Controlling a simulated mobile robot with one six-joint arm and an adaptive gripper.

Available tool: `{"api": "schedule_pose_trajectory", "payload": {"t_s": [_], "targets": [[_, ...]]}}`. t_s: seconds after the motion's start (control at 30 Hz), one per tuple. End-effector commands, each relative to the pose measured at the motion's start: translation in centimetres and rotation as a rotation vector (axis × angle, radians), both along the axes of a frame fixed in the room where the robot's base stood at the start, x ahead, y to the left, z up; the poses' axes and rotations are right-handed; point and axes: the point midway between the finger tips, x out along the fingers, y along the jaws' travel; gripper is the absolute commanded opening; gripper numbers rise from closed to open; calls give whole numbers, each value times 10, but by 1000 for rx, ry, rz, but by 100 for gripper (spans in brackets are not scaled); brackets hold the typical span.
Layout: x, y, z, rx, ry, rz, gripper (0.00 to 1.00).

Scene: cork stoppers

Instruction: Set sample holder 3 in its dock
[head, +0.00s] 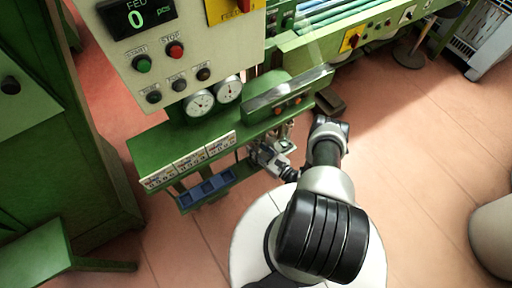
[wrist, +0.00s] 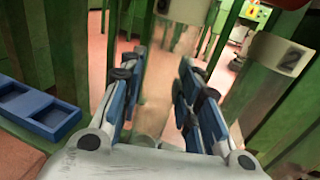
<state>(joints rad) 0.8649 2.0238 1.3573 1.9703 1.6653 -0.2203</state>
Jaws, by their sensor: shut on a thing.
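My gripper (head: 268,155) is low beside the green machine's shelf in the head view. In the wrist view its two blue fingers (wrist: 160,105) stand apart, shut on a pale, see-through, tube-like thing (wrist: 152,118) that is hard to make out. I cannot read a number on it, so I cannot tell whether it is sample holder 3. Ahead, a whitish collar (wrist: 185,10) hangs above a clear tube. To the right is a second whitish collar (wrist: 280,54) marked 2. No dock is clearly marked 3 in view.
A blue tray with compartments (wrist: 45,112) is at the left, also under the shelf in the head view (head: 207,188). Picture cards (head: 190,162) line the front edge of the green shelf (head: 160,150). Green posts (wrist: 82,40) stand close around my gripper. Open floor (head: 440,150) lies at the right.

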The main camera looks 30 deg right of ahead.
Motion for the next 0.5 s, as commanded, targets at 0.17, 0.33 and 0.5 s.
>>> {"api": "schedule_pose_trajectory", "payload": {"t_s": [0.17, 0.33, 0.5], "targets": [[0, 0, -3, 1, 0, 0, 7], [0, 0, -6, 1, 1, 0, 7], [0, 0, -8, 0, 0, 0, 7]]}}
